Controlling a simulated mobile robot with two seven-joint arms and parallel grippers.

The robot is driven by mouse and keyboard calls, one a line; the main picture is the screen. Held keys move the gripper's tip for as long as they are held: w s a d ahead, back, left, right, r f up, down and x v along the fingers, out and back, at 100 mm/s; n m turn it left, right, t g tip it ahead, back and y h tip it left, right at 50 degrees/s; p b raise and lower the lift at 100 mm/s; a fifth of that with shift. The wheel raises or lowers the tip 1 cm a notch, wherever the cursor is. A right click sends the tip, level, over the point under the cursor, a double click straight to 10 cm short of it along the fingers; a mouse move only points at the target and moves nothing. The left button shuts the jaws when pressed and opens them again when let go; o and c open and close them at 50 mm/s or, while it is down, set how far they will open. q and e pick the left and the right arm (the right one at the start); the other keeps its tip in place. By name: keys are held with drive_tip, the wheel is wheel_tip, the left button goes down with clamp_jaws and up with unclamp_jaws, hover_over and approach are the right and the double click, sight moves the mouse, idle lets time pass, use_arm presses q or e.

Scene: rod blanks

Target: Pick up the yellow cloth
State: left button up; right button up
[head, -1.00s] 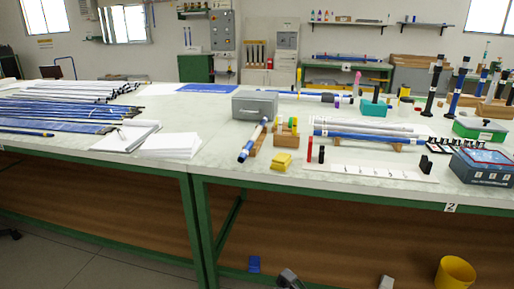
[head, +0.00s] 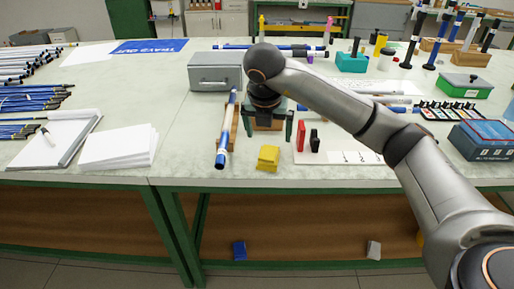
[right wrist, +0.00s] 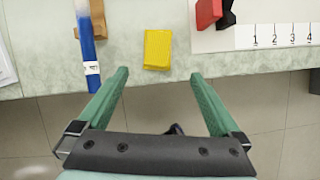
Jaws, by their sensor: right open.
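The yellow cloth (head: 268,158) lies folded near the front edge of the table in the head view. It also shows in the right wrist view (right wrist: 157,49), at the top middle, ahead of the fingertips. My right gripper (head: 267,138) hangs above and just behind the cloth in the head view, its green fingers apart. In the right wrist view the fingers (right wrist: 159,74) are spread wide with nothing between them, and the cloth lies beyond them, apart from both. My left gripper is not seen.
A blue rod (head: 222,150) lies left of the cloth. Red (head: 301,136) and black (head: 315,141) blocks stand to its right, by a numbered white strip (head: 355,157). A grey box (head: 215,72) stands behind. The table front left of the rod is clear up to the white papers (head: 118,147).

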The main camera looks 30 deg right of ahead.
hover_over(268, 153)
drive_tip(key=s+a, duration=0.1)
drive_tip(key=s, duration=0.2)
wheel_tip(268, 153, down, 6)
drive_tip(key=shift+w+a+r, duration=0.1)
drive_tip(key=shift+a+r, duration=0.05)
drive_tip(key=shift+r, duration=0.05)
drive_tip(key=shift+w+b+x, duration=0.2)
drive_tip(key=shift+x, duration=1.3)
drive_tip(key=shift+w+b+x, duration=0.2)
drive_tip(key=shift+w+x, duration=0.05)
drive_tip(key=shift+x, duration=1.25)
drive_tip(key=shift+a+r, duration=0.1)
drive_tip(key=shift+r, duration=0.05)
drive_tip(key=shift+c, duration=0.2)
drive_tip(key=c, duration=1.3)
drive_tip(key=shift+r, duration=0.15)
